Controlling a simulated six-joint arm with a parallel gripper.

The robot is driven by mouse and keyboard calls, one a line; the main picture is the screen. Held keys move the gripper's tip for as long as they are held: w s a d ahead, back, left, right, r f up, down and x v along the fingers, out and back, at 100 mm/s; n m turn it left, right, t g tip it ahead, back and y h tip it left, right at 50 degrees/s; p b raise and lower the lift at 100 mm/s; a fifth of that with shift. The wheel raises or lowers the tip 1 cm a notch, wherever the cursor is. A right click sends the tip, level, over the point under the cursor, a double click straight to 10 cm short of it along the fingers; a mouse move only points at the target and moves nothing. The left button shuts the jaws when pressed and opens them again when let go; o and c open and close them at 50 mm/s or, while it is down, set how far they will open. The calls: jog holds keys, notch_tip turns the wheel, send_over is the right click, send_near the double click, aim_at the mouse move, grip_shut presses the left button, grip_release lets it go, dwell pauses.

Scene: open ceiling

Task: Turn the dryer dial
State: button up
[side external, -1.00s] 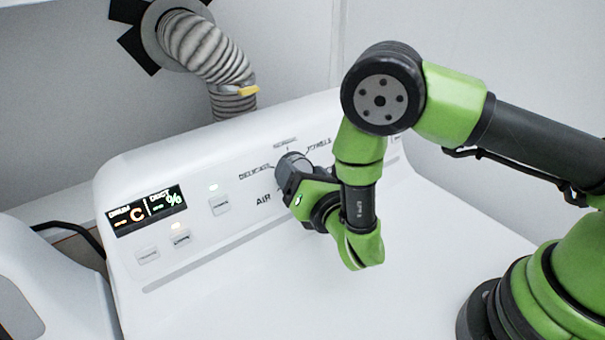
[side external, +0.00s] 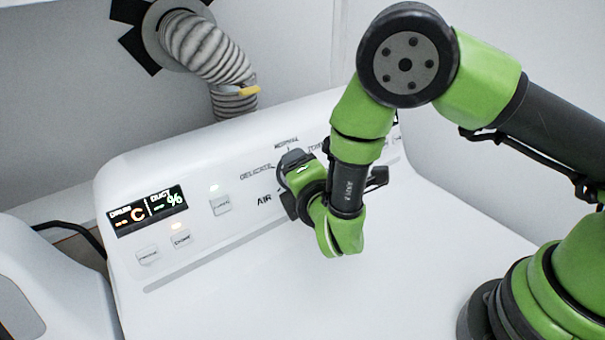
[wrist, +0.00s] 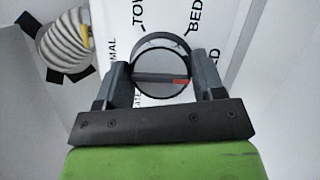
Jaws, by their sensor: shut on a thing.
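The dryer dial (wrist: 160,71) is a round grey knob with a bar across its face and a red mark at the bar's right end in the wrist view. My gripper (wrist: 161,75) is shut on it, one finger on each side of its rim. In the side external view, my gripper (side external: 288,180) is at the dial on the dryer's control panel. My gripper and wrist hide most of the dial there. Labels such as AIR, DELICATE and NORMAL show around it.
The white dryer (side external: 215,290) has a lit display (side external: 147,210) and several buttons left of the dial. A ribbed grey hose (side external: 207,50) runs behind the panel. Another white appliance (side external: 45,285) stands at the left.

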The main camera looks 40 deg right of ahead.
jog(key=shift+a+m, duration=0.1)
jog(key=shift+m, duration=0.2)
dwell(0.4)
jog(key=o, duration=0.9)
jog(key=v, duration=1)
jog(key=shift+r, duration=0.15)
